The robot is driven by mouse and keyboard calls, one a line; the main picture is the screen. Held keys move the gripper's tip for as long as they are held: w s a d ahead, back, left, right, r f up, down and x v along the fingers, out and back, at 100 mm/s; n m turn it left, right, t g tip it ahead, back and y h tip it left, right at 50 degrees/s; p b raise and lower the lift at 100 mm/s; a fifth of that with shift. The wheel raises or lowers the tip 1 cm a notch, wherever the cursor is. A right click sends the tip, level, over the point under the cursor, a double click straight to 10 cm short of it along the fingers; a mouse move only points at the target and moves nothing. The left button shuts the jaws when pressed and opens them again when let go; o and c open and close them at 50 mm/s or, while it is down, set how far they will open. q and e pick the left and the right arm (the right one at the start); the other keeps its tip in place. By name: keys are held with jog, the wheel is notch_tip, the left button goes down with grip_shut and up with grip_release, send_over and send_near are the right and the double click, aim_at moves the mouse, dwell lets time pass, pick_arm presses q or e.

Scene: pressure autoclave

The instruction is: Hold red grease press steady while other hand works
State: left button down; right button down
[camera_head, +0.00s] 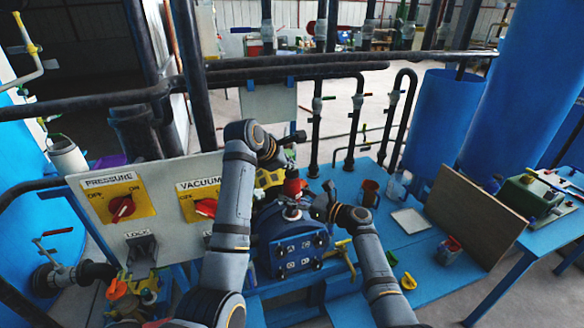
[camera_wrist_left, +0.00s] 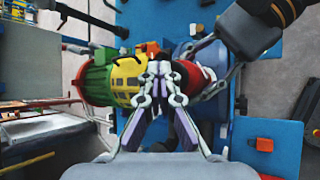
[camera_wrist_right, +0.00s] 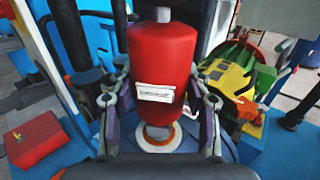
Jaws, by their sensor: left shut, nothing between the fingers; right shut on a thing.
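The red grease press (camera_head: 293,187) stands upright on top of the blue autoclave vessel (camera_head: 268,222). In the right wrist view the red press (camera_wrist_right: 162,62) has a white label and rises from a round white and orange base. My right gripper (camera_wrist_right: 158,108) is shut on it, with one finger on each side. My left gripper (camera_head: 290,166) is just above the press in the head view. In the left wrist view my left gripper (camera_wrist_left: 167,70) is shut and empty, with fingertips together in front of the red press (camera_wrist_left: 203,80), hiding part of it.
A green and yellow motor-like unit (camera_wrist_left: 115,80) is close beside the press. The PRESSURE and VACUUM panel (camera_head: 153,205) stands left. The blue table (camera_head: 400,245) holds a brown mug (camera_head: 369,192), a white tray (camera_head: 411,220) and a board (camera_head: 475,215). Black pipes run behind.

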pick_arm(q)
jog(key=shift+r, duration=1.4)
jog(key=shift+r, duration=2.5)
dwell(0.4)
notch_tip(320, 180, up, 4)
jog(key=shift+f, duration=0.1)
dwell(0.3)
send_over(290, 173)
jog(key=shift+f, duration=4.4)
jog(key=shift+f, duration=0.1)
